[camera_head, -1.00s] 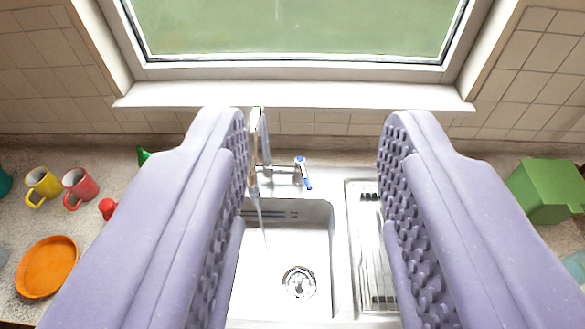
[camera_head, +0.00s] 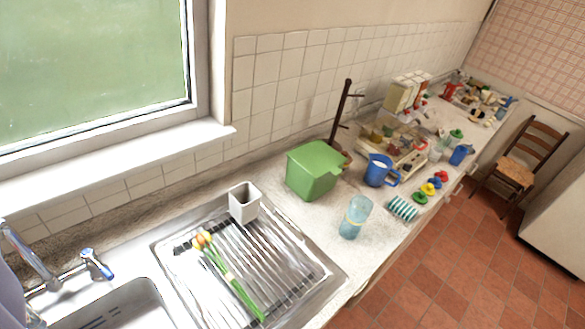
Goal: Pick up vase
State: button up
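No vase can be named with certainty. A light blue translucent vessel (camera_head: 355,217), which may be the vase, stands upright on the counter right of the drying rack. A small white square container (camera_head: 244,202), another possible vase, stands at the back of the rack. A bunch of flowers (camera_head: 229,278) with orange and yellow heads lies on the rack. Only a sliver of my purple gripper (camera_head: 10,298) shows at the lower left edge, far left of both vessels. Its fingertips and opening are out of sight.
A metal drying rack (camera_head: 290,265) lies beside the sink (camera_head: 110,308) and tap (camera_head: 28,255). A green lidded box (camera_head: 316,171), a blue jug (camera_head: 379,170) and a striped cloth (camera_head: 403,208) stand or lie along the counter.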

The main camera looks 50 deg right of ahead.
aim_at(355, 219)
jog(key=z, duration=1.6)
jog(key=i, duration=0.95)
jog(key=i+l+u, duration=0.1)
jog(key=u, duration=1.05)
jog(key=l+u, duration=0.15)
jog(key=l, duration=0.2)
jog(key=i+l+u, duration=0.15)
jog(key=l, duration=0.2)
